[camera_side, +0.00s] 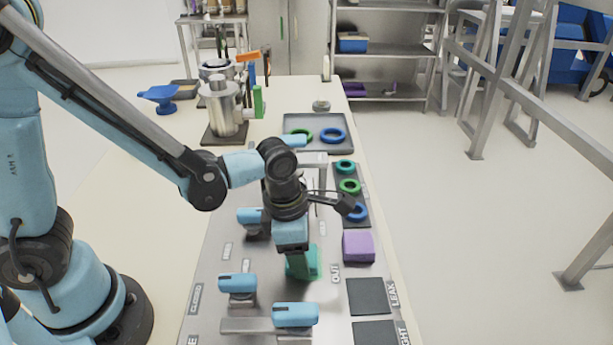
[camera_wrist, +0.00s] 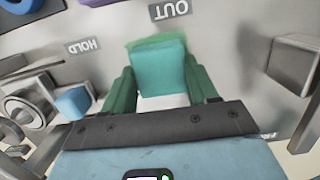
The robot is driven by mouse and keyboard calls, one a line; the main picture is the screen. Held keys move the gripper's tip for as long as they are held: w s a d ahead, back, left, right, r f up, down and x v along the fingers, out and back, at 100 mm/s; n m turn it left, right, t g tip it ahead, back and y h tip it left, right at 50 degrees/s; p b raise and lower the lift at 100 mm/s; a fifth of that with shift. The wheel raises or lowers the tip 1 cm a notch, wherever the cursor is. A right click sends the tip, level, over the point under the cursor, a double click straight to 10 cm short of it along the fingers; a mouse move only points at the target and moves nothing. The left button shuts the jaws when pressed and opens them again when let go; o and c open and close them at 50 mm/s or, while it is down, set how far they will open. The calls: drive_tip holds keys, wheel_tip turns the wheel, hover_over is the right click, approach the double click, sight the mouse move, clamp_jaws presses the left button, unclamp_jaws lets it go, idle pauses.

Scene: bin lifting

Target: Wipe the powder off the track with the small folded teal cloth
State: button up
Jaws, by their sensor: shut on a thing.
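My gripper (camera_wrist: 160,92) points down over the grey metal panel, with green fingers on both sides of the small folded teal cloth (camera_wrist: 160,66). The fingers are shut on it. In the side view my gripper (camera_side: 301,264) is low at the panel, near the OUT label, and the cloth is hard to tell from the fingers. A thin, ragged green patch (camera_wrist: 150,42) shows along the cloth's far edge; I cannot tell whether it is powder. A white area (camera_wrist: 165,102) shows between the fingers below the cloth. I cannot make out the track's edges.
A purple block (camera_side: 358,247) sits right of my gripper. Blue-capped handles (camera_side: 295,315) stand on the panel in front and left. A tray of rings (camera_side: 349,187) and a grey tray (camera_side: 318,123) lie behind. A metal pot (camera_side: 223,108) stands at back left.

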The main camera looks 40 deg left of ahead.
sight(327, 263)
drive_tip(key=w+d, duration=0.3)
drive_tip(key=shift+r, duration=0.15)
drive_tip(key=shift+s+a+f, duration=0.25)
drive_tip(key=shift+s, duration=0.05)
drive_tip(key=shift+s+a+r, duration=0.15)
drive_tip(key=shift+s+a, duration=0.95)
drive_tip(key=shift+w+d, duration=1.4)
wheel_tip(327, 263, up, 2)
drive_tip(key=shift+s+a+r, duration=0.1)
drive_tip(key=shift+r, duration=2.95)
